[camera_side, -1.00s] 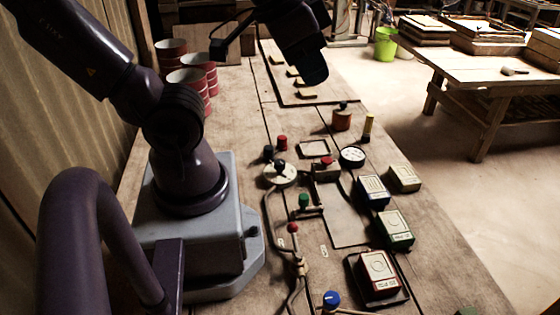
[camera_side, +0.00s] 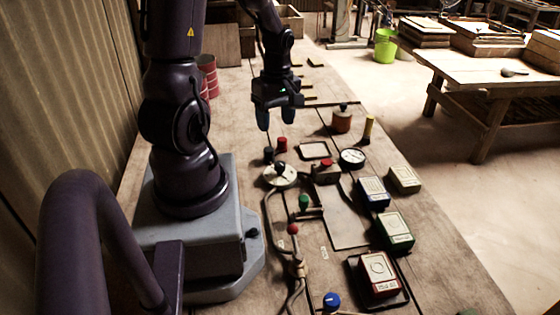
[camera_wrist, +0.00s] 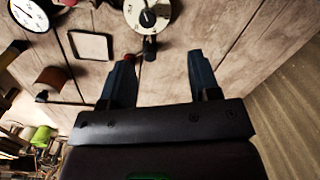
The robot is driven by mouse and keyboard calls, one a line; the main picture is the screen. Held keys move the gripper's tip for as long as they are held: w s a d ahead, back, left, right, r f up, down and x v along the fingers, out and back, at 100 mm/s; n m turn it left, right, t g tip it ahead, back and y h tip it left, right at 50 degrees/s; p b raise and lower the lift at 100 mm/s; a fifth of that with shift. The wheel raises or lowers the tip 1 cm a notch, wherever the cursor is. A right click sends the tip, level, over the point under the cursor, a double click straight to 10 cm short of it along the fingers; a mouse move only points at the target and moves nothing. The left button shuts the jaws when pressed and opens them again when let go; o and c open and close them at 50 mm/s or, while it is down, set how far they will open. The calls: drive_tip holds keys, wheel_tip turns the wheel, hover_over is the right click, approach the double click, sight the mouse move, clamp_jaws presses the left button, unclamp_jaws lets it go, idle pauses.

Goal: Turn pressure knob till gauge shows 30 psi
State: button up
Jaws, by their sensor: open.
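The round white gauge (camera_side: 352,157) lies face up at the middle of the bench. It also shows at the top left of the wrist view (camera_wrist: 22,12), its reading too small to tell. A pale round dial (camera_side: 290,178) with a dark knob (camera_side: 280,165) on top sits left of the gauge. In the wrist view the dial (camera_wrist: 135,8) is at the top, partly cut off. Which part is the pressure knob is not labelled legibly. My gripper (camera_side: 275,118) points down, open and empty, above the bench behind the dial; its two fingers (camera_wrist: 161,62) are apart.
Red (camera_side: 282,144) and black (camera_side: 268,154) knobs stand between my gripper and the dial. Several boxes (camera_side: 396,231) line the right side.

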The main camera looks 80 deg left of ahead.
sight(280, 163)
drive_tip(key=f+n, duration=0.1)
drive_tip(key=f, duration=0.3)
drive_tip(key=f+n, duration=0.2)
drive_tip(key=f, duration=0.2)
drive_tip(key=w+f+n, duration=0.1)
drive_tip(key=f, duration=0.4)
drive_tip(key=shift+w+a+t+y, duration=0.1)
drive_tip(key=shift+a+t+y, duration=0.2)
drive_tip(key=shift+a, duration=0.1)
drive_tip(key=c, duration=0.9)
